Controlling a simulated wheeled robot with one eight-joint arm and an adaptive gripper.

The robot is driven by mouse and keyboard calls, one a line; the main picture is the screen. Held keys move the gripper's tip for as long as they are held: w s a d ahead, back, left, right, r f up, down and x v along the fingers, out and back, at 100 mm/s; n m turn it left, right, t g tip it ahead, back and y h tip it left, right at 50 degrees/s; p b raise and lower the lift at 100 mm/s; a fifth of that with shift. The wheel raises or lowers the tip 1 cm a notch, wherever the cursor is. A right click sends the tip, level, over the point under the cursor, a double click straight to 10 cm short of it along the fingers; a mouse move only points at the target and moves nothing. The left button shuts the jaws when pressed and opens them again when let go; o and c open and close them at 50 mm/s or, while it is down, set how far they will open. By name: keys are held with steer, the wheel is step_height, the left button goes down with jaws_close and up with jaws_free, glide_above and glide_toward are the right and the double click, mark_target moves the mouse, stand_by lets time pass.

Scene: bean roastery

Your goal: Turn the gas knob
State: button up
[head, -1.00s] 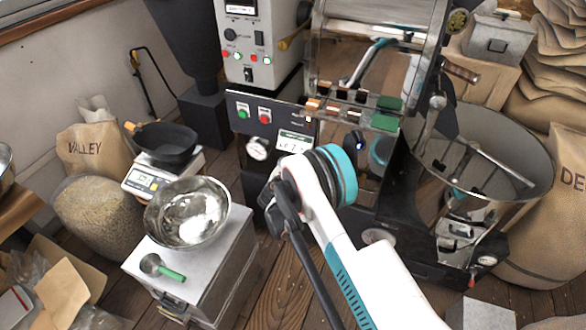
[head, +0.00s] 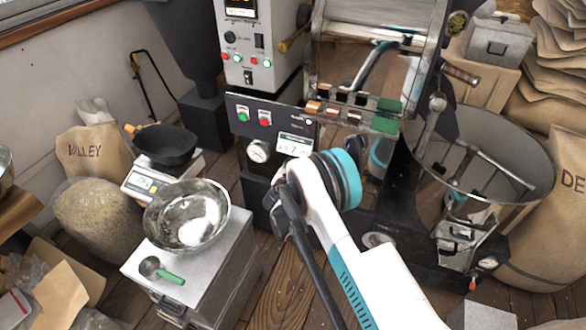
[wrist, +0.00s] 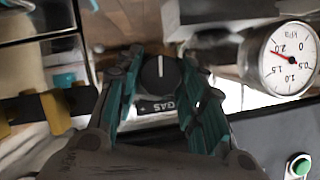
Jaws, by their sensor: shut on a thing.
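The gas knob (wrist: 160,76) is a round black knob with a white pointer line, seen in the wrist view above an upside-down GAS label (wrist: 166,106). The pointer line stands about upright in that picture. My gripper (wrist: 160,68) has its teal-padded fingers on the left and right of the knob, shut on it. In the head view my white and teal arm hides the gripper and the knob, in front of the black and chrome roaster (head: 330,65).
A pressure gauge (wrist: 289,58) sits right of the knob in the wrist view, with a green button (wrist: 299,166) below it. In the head view, a steel bowl (head: 187,216) and scoop (head: 160,270) rest on a grey box at left. A round cooling tray (head: 478,150) stands at right.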

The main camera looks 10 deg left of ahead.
steer(key=shift+d+f+m+t+y, duration=0.1)
steer(key=shift+m+t+y, duration=0.2)
steer(key=shift+m+y, duration=0.65)
steer(key=o, duration=1)
steer(key=shift+o, duration=0.2)
steer(key=shift+s, duration=0.1)
steer(key=a+v, duration=0.1)
steer(key=v, duration=0.6)
steer(key=shift+d, duration=0.4)
steer(key=shift+s, duration=0.15)
